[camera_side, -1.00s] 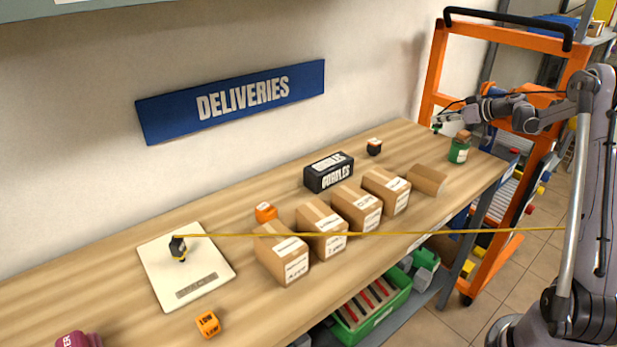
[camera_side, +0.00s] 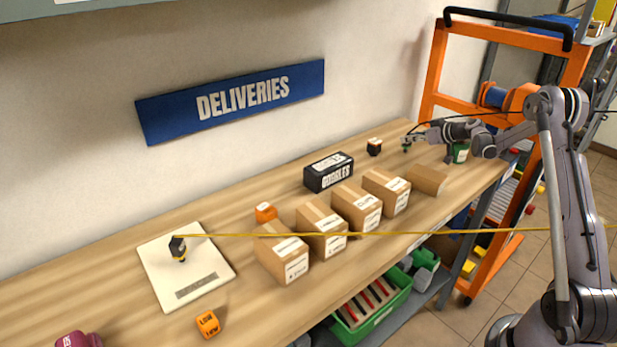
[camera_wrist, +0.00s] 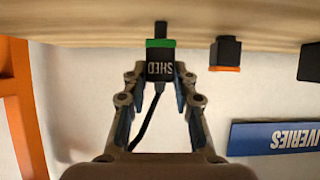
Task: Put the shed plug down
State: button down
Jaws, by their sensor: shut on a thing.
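The shed plug (camera_wrist: 160,65) is a black block lettered "SHED" with a green band and a dark prong, and a black cable trails from it. My gripper (camera_wrist: 160,82) is shut on it. In the side view my gripper (camera_side: 414,137) is over the far right end of the wooden bench (camera_side: 120,255), with the small plug (camera_side: 406,147) under its tip. The prong points at the bench top. I cannot tell whether the plug touches the bench.
A black-and-orange block (camera_side: 374,147) stands just left of my gripper. A green tin (camera_side: 460,152) is partly behind my arm. A yellow cord (camera_side: 400,233) crosses in front.

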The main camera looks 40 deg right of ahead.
jog(key=shift+f, duration=0.1)
jog(key=c, duration=1.1)
grip_release()
jog(key=shift+o, duration=0.2)
